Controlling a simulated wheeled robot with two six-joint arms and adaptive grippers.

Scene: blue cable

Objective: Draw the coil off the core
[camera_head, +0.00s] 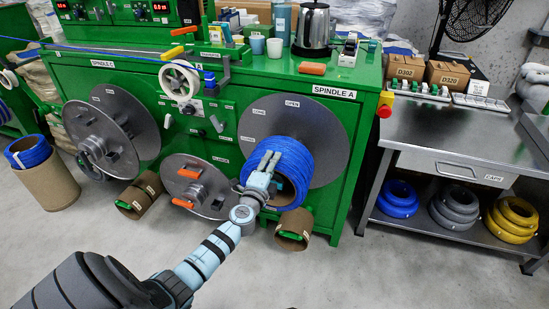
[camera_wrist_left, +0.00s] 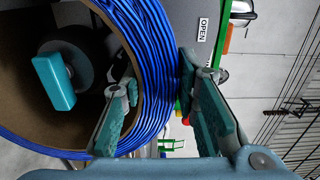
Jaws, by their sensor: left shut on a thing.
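The blue cable coil (camera_head: 297,160) sits on spindle A in front of a large grey disc (camera_head: 330,125). It fills the middle of the left wrist view (camera_wrist_left: 157,45). The brown core (camera_wrist_left: 28,112) lines the inside of the coil, with a teal knob (camera_wrist_left: 54,82) in its bore. My left gripper (camera_head: 268,162) is shut on the coil's side. In the left wrist view, one finger reaches into the bore and the other lies along the coil's outer face. My right gripper is out of view.
Spindle C's grey disc (camera_head: 110,135) stands to the left. Brown tubes (camera_head: 295,228) lie on the floor below the machine. A steel bench (camera_head: 450,145) at right holds blue, grey and yellow coils on its lower shelf.

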